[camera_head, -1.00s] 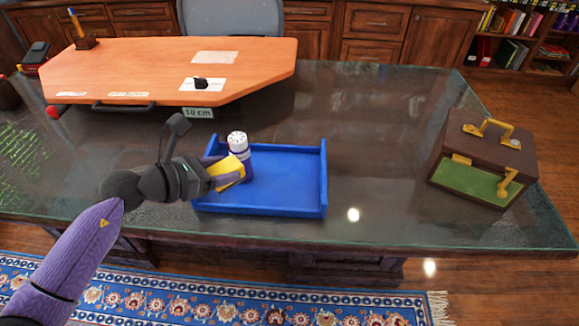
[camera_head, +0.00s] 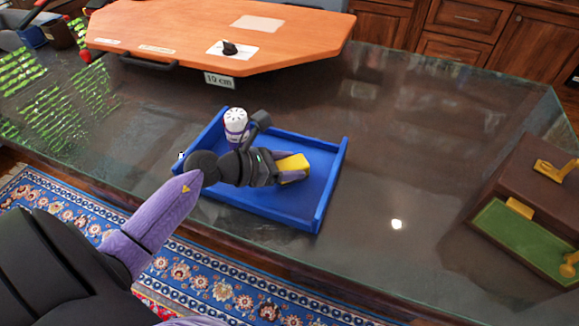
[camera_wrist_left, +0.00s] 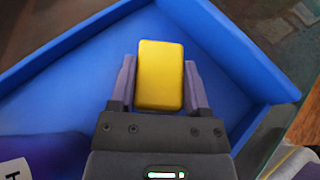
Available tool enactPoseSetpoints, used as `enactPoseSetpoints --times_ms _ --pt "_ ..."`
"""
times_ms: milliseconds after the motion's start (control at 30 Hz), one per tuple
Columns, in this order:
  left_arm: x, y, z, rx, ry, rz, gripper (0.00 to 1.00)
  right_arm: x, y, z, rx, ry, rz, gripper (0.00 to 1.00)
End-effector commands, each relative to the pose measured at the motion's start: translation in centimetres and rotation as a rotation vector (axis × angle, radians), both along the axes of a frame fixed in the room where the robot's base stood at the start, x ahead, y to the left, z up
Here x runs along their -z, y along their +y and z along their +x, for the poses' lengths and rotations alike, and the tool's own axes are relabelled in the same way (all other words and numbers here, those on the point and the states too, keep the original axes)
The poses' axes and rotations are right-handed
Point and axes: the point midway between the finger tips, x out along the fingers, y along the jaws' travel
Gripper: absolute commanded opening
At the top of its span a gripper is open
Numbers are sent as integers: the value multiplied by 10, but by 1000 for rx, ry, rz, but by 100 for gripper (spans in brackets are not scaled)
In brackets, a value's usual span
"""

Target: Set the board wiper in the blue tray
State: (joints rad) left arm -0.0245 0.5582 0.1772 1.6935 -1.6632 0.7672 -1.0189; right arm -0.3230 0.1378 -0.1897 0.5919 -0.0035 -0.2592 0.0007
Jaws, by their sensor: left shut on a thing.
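The board wiper (camera_head: 293,165) is a small yellow block with rounded edges. My left gripper (camera_head: 290,170) is shut on it and holds it over the right part of the blue tray (camera_head: 333,183). In the left wrist view the wiper (camera_wrist_left: 160,75) sits between the two purple fingers of the gripper (camera_wrist_left: 160,85), with the tray's floor and walls (camera_wrist_left: 55,55) around it. I cannot tell whether the wiper touches the tray floor. My right gripper does not show.
A white-capped purple bottle (camera_head: 236,125) stands in the tray's back left part. An orange board (camera_head: 190,38) with a 10 cm label lies behind. A brown case with a green panel (camera_head: 525,205) stands at the right. The glass tabletop (camera_head: 420,130) between tray and case is clear.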

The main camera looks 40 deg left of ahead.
Motion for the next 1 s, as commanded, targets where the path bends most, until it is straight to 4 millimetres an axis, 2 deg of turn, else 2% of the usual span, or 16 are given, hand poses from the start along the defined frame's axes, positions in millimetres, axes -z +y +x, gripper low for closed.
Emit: enactPoseSetpoints --times_ms 233,267,400,433,767,867,1000 --pt "2 0 0 0 0 1 4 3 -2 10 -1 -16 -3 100" --pt "2 0 0 0 0 1 63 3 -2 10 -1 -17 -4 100" --pt "1 0 0 0 0 1 93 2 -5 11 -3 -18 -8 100" --pt "1 0 0 0 0 1 96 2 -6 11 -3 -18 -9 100" --pt "1 0 0 0 0 0 96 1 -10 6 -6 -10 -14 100" --pt "-5 0 0 -1 -2 1 96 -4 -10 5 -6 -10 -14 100" --pt "-13 11 -18 -1 3 1 96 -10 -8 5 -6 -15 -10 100"
